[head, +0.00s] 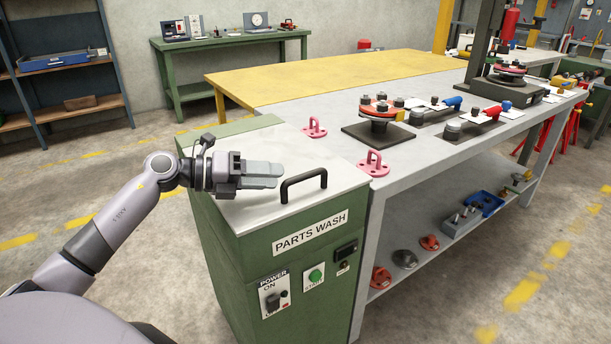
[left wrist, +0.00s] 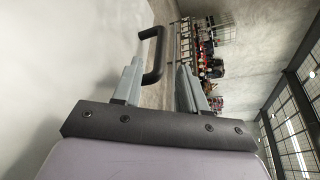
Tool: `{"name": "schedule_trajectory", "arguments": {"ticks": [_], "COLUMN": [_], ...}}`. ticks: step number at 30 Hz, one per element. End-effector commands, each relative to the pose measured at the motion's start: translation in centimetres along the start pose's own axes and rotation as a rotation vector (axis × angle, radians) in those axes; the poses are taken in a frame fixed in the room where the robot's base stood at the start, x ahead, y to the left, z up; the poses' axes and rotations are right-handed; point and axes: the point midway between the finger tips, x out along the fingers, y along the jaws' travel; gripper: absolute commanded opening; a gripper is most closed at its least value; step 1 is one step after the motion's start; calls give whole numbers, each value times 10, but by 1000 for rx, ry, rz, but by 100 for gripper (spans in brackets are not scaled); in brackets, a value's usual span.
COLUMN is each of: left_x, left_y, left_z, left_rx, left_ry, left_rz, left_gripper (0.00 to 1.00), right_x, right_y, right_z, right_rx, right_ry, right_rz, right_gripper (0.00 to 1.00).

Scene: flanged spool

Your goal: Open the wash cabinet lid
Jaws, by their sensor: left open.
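The green wash cabinet (head: 240,262) with a "PARTS WASH" label stands in the lower middle of the head view. Its pale metal lid (head: 255,208) lies flat and closed on top. A black bar handle (head: 303,184) rises near the lid's front right edge; the handle also shows in the left wrist view (left wrist: 157,55), ahead of and between the fingers. My left gripper (head: 278,175) is just above the lid, left of the handle, with its fingers pointing at it. It is open and looks empty, apart from the handle. My right gripper is not in view.
A grey workbench (head: 405,165) stands close to the cabinet's right side, with pink clamps (head: 373,164) and a flanged spool (head: 380,110) on it. The cabinet front carries a power switch (head: 273,297) and a green button (head: 315,277). Floor to the left is clear.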

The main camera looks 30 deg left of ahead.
Motion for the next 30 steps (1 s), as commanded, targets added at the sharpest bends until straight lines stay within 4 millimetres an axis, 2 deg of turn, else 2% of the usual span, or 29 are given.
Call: {"name": "schedule_trajectory", "arguments": {"ticks": [6, 13, 18, 27, 29, 30], "left_x": [37, 68, 78, 80, 80, 80], "left_y": [-2, -1, -1, 0, 0, 0], "left_z": [1, 1, 0, 0, 0, 0], "left_rx": [-1, -1, 0, 1, 0, 1], "left_ry": [-1, -2, -1, 0, 0, 1], "left_rz": [-5, -3, -1, 0, 0, 0], "left_gripper": [42, 42, 42, 42, 26, 13], "right_x": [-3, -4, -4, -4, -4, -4], "right_y": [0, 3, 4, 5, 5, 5], "right_z": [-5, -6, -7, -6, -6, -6], "right_rx": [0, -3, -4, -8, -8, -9], "right_ry": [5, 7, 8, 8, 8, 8], "right_rz": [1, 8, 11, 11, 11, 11], "right_gripper": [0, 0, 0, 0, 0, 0]}}
